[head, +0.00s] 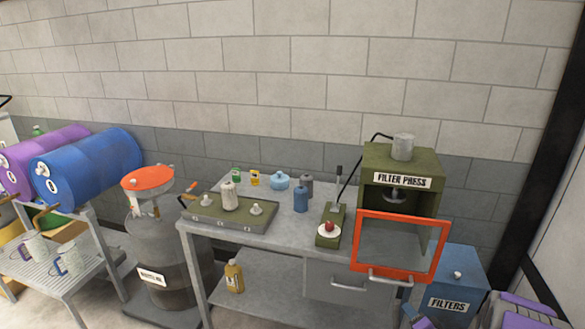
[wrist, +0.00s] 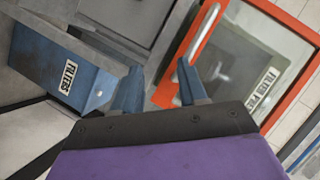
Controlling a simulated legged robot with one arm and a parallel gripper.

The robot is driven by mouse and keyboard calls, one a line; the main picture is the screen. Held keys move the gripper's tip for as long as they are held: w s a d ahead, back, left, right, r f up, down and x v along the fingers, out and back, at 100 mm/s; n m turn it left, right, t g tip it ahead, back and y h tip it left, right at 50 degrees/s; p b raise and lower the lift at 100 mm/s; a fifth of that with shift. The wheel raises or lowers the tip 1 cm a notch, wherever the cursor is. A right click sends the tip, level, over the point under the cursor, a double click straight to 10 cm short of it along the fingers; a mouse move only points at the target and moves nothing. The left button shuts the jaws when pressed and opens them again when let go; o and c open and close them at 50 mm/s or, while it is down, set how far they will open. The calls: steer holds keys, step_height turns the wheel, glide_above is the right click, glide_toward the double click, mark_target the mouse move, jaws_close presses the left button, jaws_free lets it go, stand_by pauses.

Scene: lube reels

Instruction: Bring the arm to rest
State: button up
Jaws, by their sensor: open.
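My arm shows as purple and grey parts at the bottom right corner of the head view. My gripper (wrist: 158,82) is open in the wrist view, its two blue-grey fingers apart with nothing between them. A small part of it shows at the bottom edge of the head view, in front of the workbench's right end. Beyond the fingers in the wrist view are a drawer front and the orange-framed door (wrist: 212,50) of the filter press (head: 402,165). I cannot tell the exact gap to them.
A blue filters bin (head: 457,282) stands right of the workbench (head: 268,246); it is left of the fingers in the wrist view (wrist: 50,72). The press door's frame (head: 398,216) juts out in front. Drums (head: 88,166) and a waste drum (head: 165,255) stand left.

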steer(key=s+a+r+n+g+h, duration=0.25)
steer(key=s+r+g, duration=0.2)
steer(key=r, duration=0.35)
steer(key=s+a+r+n+g+h, duration=0.2)
steer(key=s+a+r+g, duration=0.15)
steer(key=s+r, duration=0.35)
steer(key=s+a+r+n+g+y, duration=0.1)
steer(key=s+a+r+g, duration=0.1)
steer(key=s+a, duration=0.4)
steer(key=s+a+r+n+g+y, duration=0.1)
steer(key=s+a, duration=0.5)
steer(key=s, duration=0.9)
steer(key=s+a+r+n+g+y, duration=0.1)
steer(key=s+a+r+n+g, duration=0.2)
steer(key=s, duration=0.7)
steer(key=a+r+g, duration=0.2)
steer(key=a+r, duration=0.1)
steer(key=r, duration=0.1)
steer(key=shift+s+b, duration=0.3)
steer(key=shift+s, duration=0.05)
